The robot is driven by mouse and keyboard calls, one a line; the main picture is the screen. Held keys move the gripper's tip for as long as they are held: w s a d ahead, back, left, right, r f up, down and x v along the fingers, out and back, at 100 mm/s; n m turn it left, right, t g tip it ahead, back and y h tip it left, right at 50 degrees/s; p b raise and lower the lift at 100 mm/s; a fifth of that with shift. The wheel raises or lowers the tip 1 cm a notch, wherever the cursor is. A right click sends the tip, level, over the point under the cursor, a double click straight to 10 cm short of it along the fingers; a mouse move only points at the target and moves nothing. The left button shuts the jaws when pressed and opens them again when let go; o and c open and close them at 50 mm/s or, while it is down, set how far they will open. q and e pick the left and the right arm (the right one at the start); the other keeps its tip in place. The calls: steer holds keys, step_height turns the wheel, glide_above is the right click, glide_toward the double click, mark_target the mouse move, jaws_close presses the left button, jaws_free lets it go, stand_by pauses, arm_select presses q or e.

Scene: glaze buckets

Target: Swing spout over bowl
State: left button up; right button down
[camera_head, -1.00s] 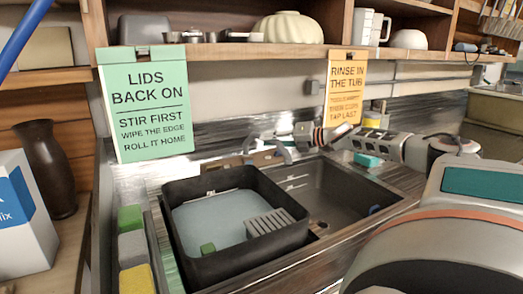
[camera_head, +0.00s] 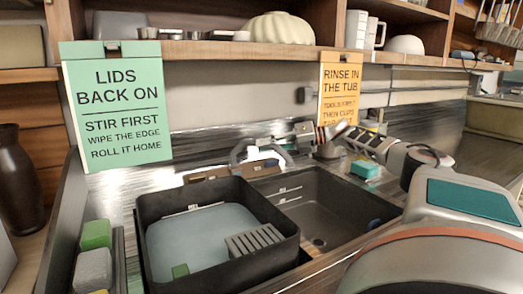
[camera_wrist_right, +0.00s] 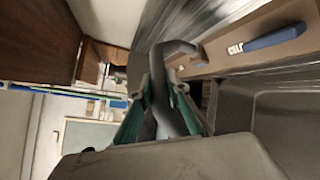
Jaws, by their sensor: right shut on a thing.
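The grey curved spout (camera_head: 241,150) stands at the back of the sink, behind the black tub. My right gripper (camera_head: 275,152) reaches it from the right. In the right wrist view the teal-edged fingers of this gripper (camera_wrist_right: 160,95) are shut around the dark spout pipe (camera_wrist_right: 172,50). The sink bowl (camera_head: 325,208) on the right is bare, with a drain at its bottom. The spout's outlet end is hard to make out in the head view. My left gripper does not show.
A black tub (camera_head: 287,252) with pale blue water and a grey ribbed block fills the left of the sink. Sponges (camera_head: 95,236) stand at its left. Two signs hang from the shelf above.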

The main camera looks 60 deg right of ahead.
steer(key=shift+d+r, duration=0.1)
steer(key=shift+d, duration=0.05)
steer(key=c, duration=1.9)
jaws_free()
steer(key=shift+w, duration=0.1)
steer(key=shift+r, duration=2.65)
steer(key=shift+a+r, duration=0.2)
steer(key=shift+r, duration=0.5)
steer(key=shift+d+r, duration=0.15)
steer(key=shift+r, duration=1.45)
